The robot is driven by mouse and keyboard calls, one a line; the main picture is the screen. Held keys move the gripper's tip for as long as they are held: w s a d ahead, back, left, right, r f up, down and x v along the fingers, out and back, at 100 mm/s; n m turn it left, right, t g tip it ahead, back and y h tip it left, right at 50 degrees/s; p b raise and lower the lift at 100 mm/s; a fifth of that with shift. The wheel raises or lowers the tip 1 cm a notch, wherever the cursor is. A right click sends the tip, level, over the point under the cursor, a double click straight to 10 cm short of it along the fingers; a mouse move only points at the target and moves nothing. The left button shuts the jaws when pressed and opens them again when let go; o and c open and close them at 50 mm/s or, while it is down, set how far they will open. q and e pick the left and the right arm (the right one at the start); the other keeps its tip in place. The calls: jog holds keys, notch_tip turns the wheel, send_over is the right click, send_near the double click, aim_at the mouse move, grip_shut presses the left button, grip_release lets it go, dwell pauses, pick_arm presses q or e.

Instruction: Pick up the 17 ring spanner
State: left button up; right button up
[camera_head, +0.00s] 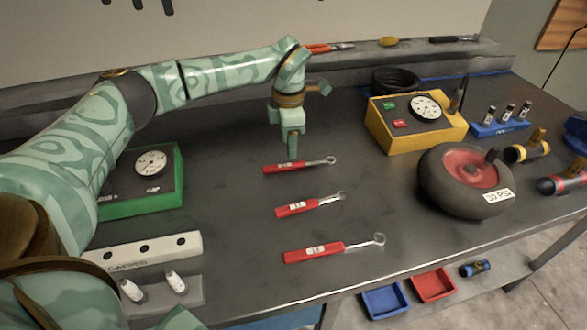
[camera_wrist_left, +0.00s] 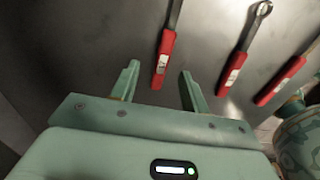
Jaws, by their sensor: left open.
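Three red-handled spanners lie in a row on the dark bench: a far one (camera_head: 285,168), a middle one (camera_head: 297,208) and a near one (camera_head: 315,250). Each handle has a white label, and the numbers are too small to read, so I cannot tell which is the 17. My left gripper (camera_head: 291,150) points down just above the far spanner's handle. In the left wrist view its fingers (camera_wrist_left: 160,73) are open and empty, with one red handle (camera_wrist_left: 164,60) lined up between them. The other two handles, one of them the middle spanner's (camera_wrist_left: 234,73), lie to the right. My right gripper is out of view.
A green gauge box (camera_head: 150,190) stands left of the spanners. A yellow gauge box (camera_head: 412,135) and a wheel (camera_head: 437,190) stand to the right. A grey holder with white bottles (camera_head: 175,281) is at the front left. The bench around the spanners is clear.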

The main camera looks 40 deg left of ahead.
aim_at(290, 165)
pick_arm(q)
jog(key=shift+s+f, duration=0.1)
jog(key=shift+f, duration=0.45)
jog(key=f+b, duration=0.1)
jog(key=f, duration=0.3)
jog(key=shift+s+d+b, duration=0.1)
jog(key=shift+d+b, duration=0.1)
jog(key=shift+b, duration=0.2)
jog(key=shift+f, duration=0.4)
jog(key=shift+r, duration=0.1)
grip_shut()
